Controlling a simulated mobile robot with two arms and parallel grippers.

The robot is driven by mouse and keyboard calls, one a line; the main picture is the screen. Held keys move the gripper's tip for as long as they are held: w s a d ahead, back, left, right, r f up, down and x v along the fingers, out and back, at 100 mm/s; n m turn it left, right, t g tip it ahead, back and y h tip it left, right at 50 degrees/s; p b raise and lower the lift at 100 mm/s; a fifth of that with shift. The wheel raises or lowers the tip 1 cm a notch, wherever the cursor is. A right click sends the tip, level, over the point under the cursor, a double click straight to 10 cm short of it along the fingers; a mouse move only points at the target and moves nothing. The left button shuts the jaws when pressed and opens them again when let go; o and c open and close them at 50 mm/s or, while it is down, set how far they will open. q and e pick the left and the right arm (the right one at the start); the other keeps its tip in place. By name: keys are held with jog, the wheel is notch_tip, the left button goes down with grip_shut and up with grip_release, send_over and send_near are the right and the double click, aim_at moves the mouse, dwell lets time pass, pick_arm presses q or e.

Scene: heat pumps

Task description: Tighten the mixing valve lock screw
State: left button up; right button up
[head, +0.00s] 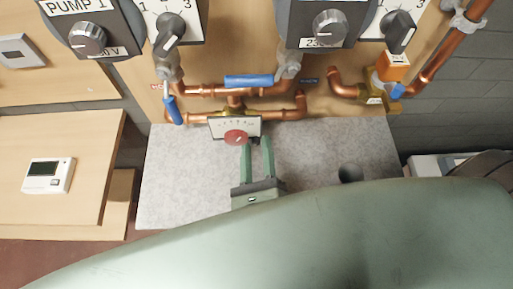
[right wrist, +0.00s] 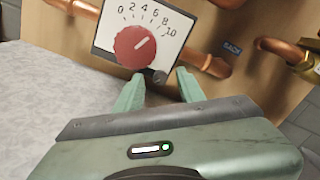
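The mixing valve has a white scale plate (head: 249,124) and a round red knob (head: 235,137), in front of the copper pipes at the centre of the head view. In the right wrist view the red knob (right wrist: 135,46) sits on the plate numbered 0 to 10. A small dark round screw (right wrist: 159,77) shows at the plate's lower edge, right of the knob. My right gripper (head: 256,143) is open and empty below the plate. In the wrist view its fingertips (right wrist: 159,82) lie apart, one on each side of the screw. My left gripper is not in view.
Blue-handled valves (head: 249,81) and copper pipes (head: 281,116) surround the mixing valve. Two pump units (head: 88,38) (head: 329,25) hang above. A grey speckled surface (head: 180,190) lies below. My own green arm covers the bottom of the head view.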

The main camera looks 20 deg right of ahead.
jog(key=b+v, duration=0.2)
jog(key=v, duration=0.4)
jog(key=shift+s+f, duration=0.1)
jog(key=shift+s, duration=0.2)
jog(key=shift+s+a, duration=0.25)
jog(key=shift+s, duration=0.3)
